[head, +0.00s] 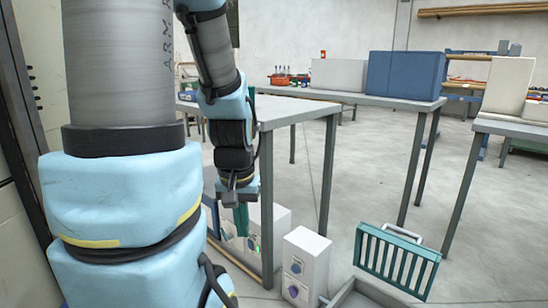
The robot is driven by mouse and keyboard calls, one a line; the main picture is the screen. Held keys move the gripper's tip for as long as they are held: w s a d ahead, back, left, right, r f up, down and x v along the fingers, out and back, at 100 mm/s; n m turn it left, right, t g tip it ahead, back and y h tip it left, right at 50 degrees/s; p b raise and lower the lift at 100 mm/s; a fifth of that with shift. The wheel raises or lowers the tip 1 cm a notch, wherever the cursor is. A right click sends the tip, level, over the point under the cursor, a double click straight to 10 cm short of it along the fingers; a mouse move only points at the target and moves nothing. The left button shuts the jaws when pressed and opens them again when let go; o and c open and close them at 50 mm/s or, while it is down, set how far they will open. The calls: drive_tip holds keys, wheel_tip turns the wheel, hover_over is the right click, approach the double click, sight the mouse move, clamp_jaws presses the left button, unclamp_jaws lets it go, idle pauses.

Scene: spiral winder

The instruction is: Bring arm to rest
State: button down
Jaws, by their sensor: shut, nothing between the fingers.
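My arm hangs down on the left of the head view, its upper links large and close to the camera. My gripper (240,218) points down at the arm's end, in front of the near table's leg. Its fingers look closed together with nothing between them. It is above and left of a white control box with a blue knob (305,262), apart from it. More white boxes (275,222) stand partly hidden behind the gripper.
A grey table (290,108) stands just behind my gripper. A green slatted rack (396,258) is at lower right, by a grey tray (368,295). Blue (405,75) and white (338,75) boxes stand on the back table. Floor is open between the tables.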

wheel_tip(320, 180, up, 22)
drive_tip(key=p, duration=2)
